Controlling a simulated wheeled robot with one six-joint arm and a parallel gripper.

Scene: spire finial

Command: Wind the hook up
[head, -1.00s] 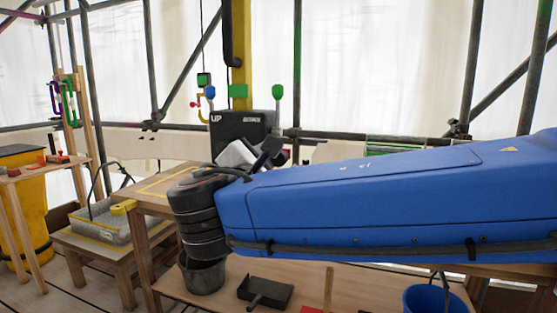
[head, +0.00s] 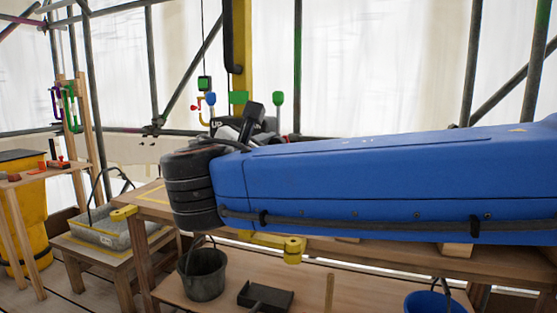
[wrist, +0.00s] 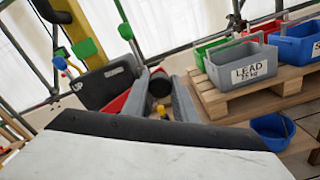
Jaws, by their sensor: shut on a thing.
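The small hook (head: 203,115) hangs below a green-and-black block (head: 205,83) on a thin line, left of the yellow post, in the head view. The dark winch box marked UP (wrist: 104,86) stands in the wrist view; in the head view my arm hides most of it. My gripper (wrist: 162,97) is at the box's right side in the wrist view, its two grey fingers around a dark round grip (wrist: 160,83). It is shut on this grip, which looks like the winch's crank handle. The rest of the crank is hidden.
Green and blue knobs (head: 278,99) rise beside the box. A grey LEAD crate (wrist: 243,67) and a blue crate (wrist: 293,45) sit on a pallet to the right. A dark bucket (head: 203,275) and a blue bucket (head: 433,303) stand low in front.

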